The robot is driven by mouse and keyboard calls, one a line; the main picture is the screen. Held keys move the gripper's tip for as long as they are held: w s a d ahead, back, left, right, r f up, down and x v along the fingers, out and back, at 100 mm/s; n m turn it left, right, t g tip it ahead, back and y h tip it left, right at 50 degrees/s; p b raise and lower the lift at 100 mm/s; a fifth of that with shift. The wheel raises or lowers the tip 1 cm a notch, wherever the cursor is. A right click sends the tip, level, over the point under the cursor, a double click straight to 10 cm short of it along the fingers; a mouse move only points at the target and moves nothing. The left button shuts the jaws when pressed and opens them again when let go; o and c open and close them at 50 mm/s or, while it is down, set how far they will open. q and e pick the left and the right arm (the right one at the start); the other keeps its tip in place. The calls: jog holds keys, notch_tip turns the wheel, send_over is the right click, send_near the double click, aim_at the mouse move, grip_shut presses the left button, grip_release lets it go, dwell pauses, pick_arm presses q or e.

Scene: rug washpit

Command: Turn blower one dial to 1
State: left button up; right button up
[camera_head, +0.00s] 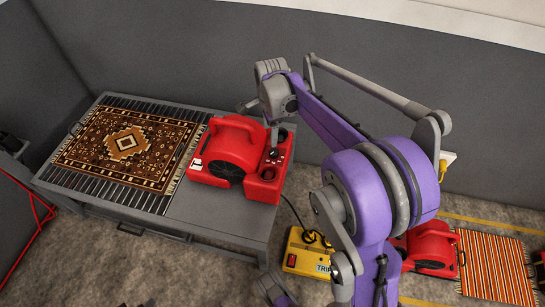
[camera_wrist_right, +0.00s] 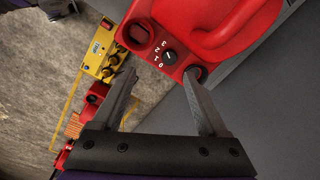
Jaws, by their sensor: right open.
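Blower one is a red blower (camera_head: 228,152) with a white number label (camera_head: 197,163), standing on the grey table at its right end. In the right wrist view, its red control panel (camera_wrist_right: 150,22) carries a small black dial (camera_wrist_right: 170,57) with the white marks 0, 1, 2 and 3 along its left side. I cannot read the dial's pointer clearly. My right gripper (camera_head: 257,128) is over the blower's right side; it also shows in the right wrist view (camera_wrist_right: 160,77). It is open and empty, with its fingertips either side of the dial and apart from it. My left gripper is not in view.
A patterned rug (camera_head: 128,147) lies on the slatted left part of the table (camera_head: 215,211). A yellow power box (camera_head: 308,252) stands on the floor. Another red blower (camera_head: 430,247) and a striped rug (camera_head: 495,268) are at right. The grey wall (camera_head: 190,50) is close behind the table.

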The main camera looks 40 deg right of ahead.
aim_at(274, 151)
pick_arm(q)
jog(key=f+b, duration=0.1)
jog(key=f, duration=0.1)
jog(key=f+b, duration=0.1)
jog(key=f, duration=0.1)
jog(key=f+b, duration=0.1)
jog(key=b, duration=0.1)
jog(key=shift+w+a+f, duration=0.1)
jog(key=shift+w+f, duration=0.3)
pick_arm(e)
jog(key=d+f+m, duration=0.1)
jog(key=f, duration=0.4)
jog(key=w+d+f+m, duration=0.1)
jog(key=f, duration=0.4)
jog(key=w+d+f+m, duration=0.1)
jog(key=f, duration=0.4)
jog(key=shift+w+d+f+g, duration=0.2)
jog(key=shift+d+f+g, duration=0.05)
jog(key=shift+g, duration=0.05)
jog(key=shift+c, duration=0.2)
grip_shut()
